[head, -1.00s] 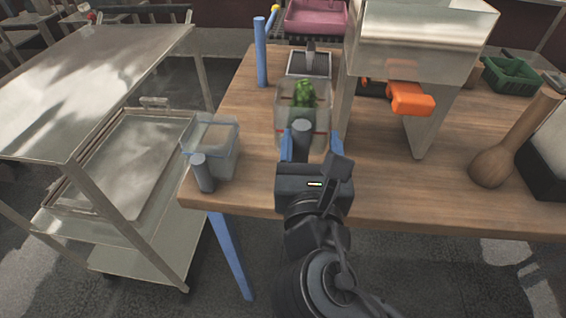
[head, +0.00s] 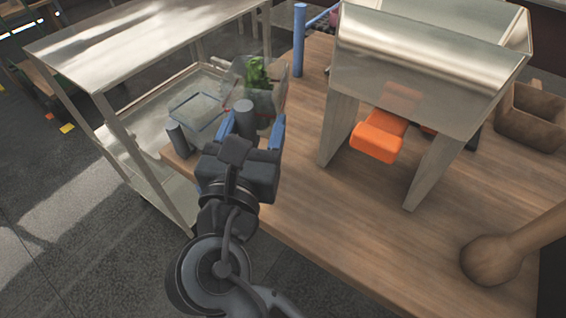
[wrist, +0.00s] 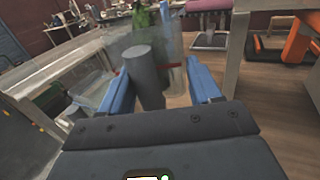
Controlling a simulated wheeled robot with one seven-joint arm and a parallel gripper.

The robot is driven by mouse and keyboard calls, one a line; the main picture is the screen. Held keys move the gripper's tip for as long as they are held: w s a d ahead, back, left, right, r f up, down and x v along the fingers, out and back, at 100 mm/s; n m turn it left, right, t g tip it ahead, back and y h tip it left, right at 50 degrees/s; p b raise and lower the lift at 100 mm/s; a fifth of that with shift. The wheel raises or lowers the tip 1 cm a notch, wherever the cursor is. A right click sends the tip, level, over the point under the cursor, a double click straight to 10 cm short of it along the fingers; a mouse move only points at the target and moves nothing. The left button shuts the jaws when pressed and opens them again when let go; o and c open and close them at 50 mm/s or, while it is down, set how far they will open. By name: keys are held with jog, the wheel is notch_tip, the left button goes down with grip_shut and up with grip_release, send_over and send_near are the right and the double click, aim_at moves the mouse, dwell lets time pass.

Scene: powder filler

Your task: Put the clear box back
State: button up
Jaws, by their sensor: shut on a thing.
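My gripper (head: 254,132) is shut on the grey post-like handle of a clear box (head: 268,100) with green contents (head: 257,72). The box looks upright, in front of the fingers. In the wrist view my gripper's blue fingers (wrist: 160,88) stand either side of the handle (wrist: 145,72), and the clear wall (wrist: 172,62) shows behind it. I cannot tell how high the box is above the table. A second clear box (head: 200,112), with its own grey handle (head: 177,139), stands at the table's left corner, close left of the held box and partly overlapped by it.
The metal filler (head: 425,55) with an orange part (head: 378,140) stands to the right on the wooden table (head: 340,225). A blue post (head: 299,40) rises at the back. A metal cart (head: 130,45) is at the left.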

notch_tip(320, 180, down, 10)
jog(key=shift+r+b, duration=0.25)
jog(key=shift+b, duration=0.1)
jog(key=shift+f, duration=0.15)
jog(key=o, duration=1.2)
jog(key=shift+s, duration=0.2)
jog(key=b+v, duration=0.1)
jog(key=v, duration=1)
jog(key=shift+s, duration=0.3)
jog(key=shift+a, duration=0.15)
